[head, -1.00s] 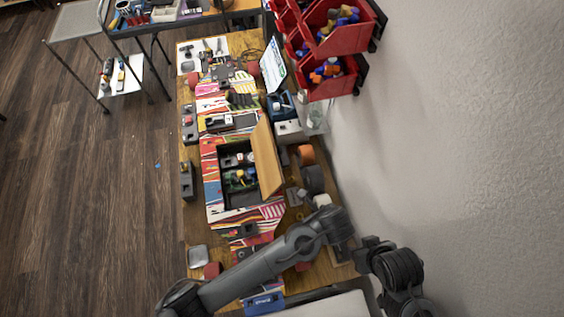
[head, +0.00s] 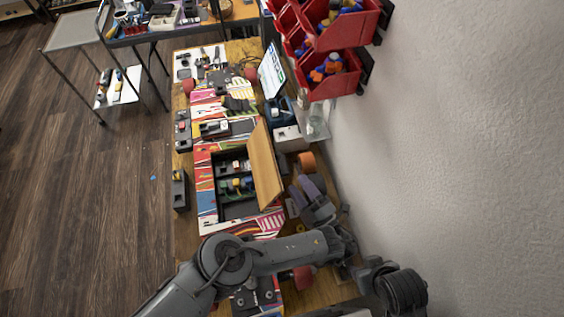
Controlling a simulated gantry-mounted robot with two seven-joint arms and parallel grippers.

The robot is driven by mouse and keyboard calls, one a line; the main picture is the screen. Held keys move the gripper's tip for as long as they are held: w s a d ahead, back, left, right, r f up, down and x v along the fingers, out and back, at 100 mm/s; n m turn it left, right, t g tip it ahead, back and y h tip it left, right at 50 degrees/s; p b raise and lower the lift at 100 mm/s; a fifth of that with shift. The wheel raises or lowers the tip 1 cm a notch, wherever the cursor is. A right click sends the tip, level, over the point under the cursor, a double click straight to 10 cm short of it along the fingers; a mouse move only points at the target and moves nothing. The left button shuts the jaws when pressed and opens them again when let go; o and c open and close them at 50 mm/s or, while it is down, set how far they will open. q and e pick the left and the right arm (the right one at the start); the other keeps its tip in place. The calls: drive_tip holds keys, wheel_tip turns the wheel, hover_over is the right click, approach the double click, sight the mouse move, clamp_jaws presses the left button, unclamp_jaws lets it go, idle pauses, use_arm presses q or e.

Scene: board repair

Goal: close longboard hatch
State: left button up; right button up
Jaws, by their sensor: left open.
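The longboard (head: 206,188) lies on the wooden workbench, its deck covered in colourful graphics. A rectangular compartment in it stands open, with small coloured parts inside. The hatch (head: 264,165), a wooden panel, stands raised and tilted along the compartment's right edge. My left gripper (head: 308,188) is open on the right, outer side of the hatch, close to it. I cannot tell whether it touches. My left arm crosses the lower end of the board and hides part of it. My right gripper does not show.
Red bins (head: 335,70) with coloured parts hang on the wall at right. An orange roll (head: 306,161) and a white box (head: 290,139) stand beside the board near the hatch. A black tool (head: 179,190) lies at the bench's left edge.

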sight(267, 164)
use_arm(q)
drive_tip(key=b+x, duration=0.3)
drive_tip(key=x, duration=0.6)
drive_tip(key=shift+w+a, duration=0.2)
drive_tip(key=shift+w, duration=0.1)
drive_tip(key=shift+c, duration=0.4)
clamp_jaws()
